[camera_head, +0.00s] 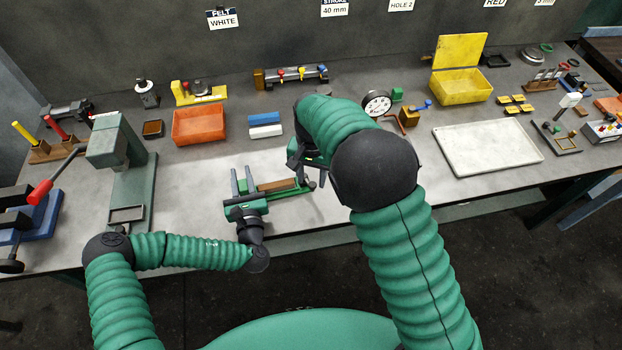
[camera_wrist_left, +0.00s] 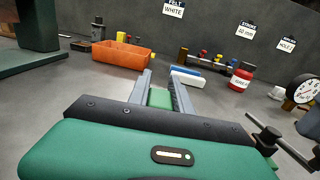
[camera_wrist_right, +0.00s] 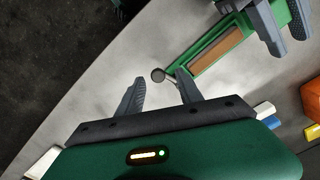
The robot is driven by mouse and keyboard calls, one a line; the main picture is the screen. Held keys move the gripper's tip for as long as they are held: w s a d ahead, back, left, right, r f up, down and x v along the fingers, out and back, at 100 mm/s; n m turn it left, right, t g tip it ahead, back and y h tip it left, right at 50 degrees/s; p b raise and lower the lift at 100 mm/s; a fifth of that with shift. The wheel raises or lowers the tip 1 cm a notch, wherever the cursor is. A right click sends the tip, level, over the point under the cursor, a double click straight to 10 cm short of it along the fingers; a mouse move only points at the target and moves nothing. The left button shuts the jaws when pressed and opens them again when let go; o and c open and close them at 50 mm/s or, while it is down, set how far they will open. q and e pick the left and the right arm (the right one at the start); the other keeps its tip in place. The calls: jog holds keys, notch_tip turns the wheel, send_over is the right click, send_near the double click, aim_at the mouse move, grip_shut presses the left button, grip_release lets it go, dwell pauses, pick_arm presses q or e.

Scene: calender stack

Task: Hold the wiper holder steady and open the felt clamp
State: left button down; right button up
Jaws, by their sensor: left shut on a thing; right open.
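The wiper holder is a green frame (camera_head: 285,195) with a brown strip (camera_head: 275,185), lying at the table's front middle. My right arm partly hides this end in the head view.
Blue and white blocks (camera_head: 265,125) and an orange bin (camera_head: 200,125) stand behind the holder. A green press (camera_head: 130,170) is at left. A dial gauge (camera_head: 377,103) and a white tray (camera_head: 485,146) are at right. The sign above reads FELT WHITE (camera_head: 223,18).

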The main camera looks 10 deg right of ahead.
notch_tip(320, 180, up, 10)
jog(key=shift+r, duration=0.15)
pick_arm(q)
jog(key=c, duration=1.1)
grip_release()
pick_arm(e)
jog(key=shift+a, duration=0.1)
